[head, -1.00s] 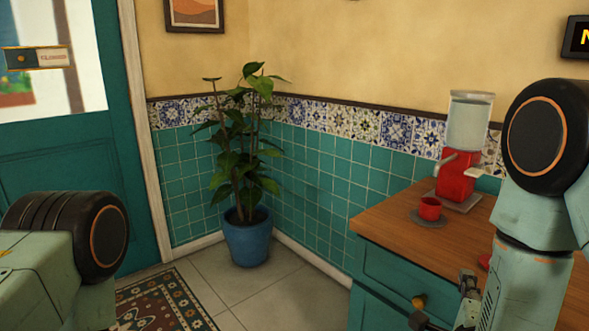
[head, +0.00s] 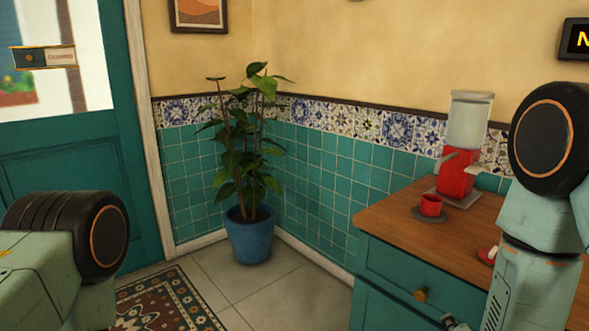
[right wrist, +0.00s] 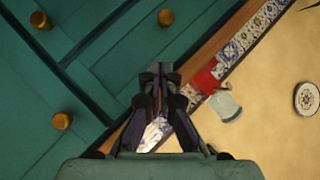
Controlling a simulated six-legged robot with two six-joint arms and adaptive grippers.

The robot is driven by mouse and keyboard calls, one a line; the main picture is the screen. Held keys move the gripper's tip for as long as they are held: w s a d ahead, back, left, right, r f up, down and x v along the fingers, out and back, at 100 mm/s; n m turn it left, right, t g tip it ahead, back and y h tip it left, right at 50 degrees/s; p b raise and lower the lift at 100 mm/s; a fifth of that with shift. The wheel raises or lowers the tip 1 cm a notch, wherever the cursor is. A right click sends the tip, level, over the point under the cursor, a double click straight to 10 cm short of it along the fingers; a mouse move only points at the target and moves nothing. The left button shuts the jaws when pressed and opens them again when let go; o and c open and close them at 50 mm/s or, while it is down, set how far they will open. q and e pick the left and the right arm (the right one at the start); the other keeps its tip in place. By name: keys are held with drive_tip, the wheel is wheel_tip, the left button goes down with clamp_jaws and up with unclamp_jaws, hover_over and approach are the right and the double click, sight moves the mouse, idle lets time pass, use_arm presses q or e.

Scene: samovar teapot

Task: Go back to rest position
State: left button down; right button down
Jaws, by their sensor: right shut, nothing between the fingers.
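My right arm comes down on the right side of the head view, in front of the wooden-topped counter (head: 400,219). Only a small part of my right gripper (head: 455,324) shows at the bottom edge, in front of the teal drawers. In the right wrist view my right gripper (right wrist: 158,70) has its fingers together with nothing between them, with the teal drawer fronts beyond. My left arm shows at the lower left of the head view, but its gripper is out of view.
A red cup (head: 431,205) on a saucer and a red dispenser (head: 459,175) with a clear tank stand on the counter. A small red item (head: 488,254) lies partly behind my right arm. A potted plant (head: 250,240) stands in the corner. Floor between rug (head: 165,305) and counter is clear.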

drive_tip(key=s+a+f+n+g+y, duration=0.35)
drive_tip(key=s+f+n+g, duration=0.25)
drive_tip(key=s+f+n, duration=0.35)
drive_tip(key=s+a+f+n+g, duration=0.1)
drive_tip(key=s+f+n+g, duration=0.1)
drive_tip(key=s, duration=0.8)
drive_tip(key=s+a+f+n+g, duration=0.1)
drive_tip(key=s+a+f+g, duration=0.1)
drive_tip(key=s+f+g, duration=0.2)
drive_tip(key=s+f, duration=0.3)
drive_tip(key=s, duration=0.4)
drive_tip(key=shift+s+n+g, duration=0.15)
drive_tip(key=shift+n+g, duration=0.2)
drive_tip(key=shift+g, duration=0.05)
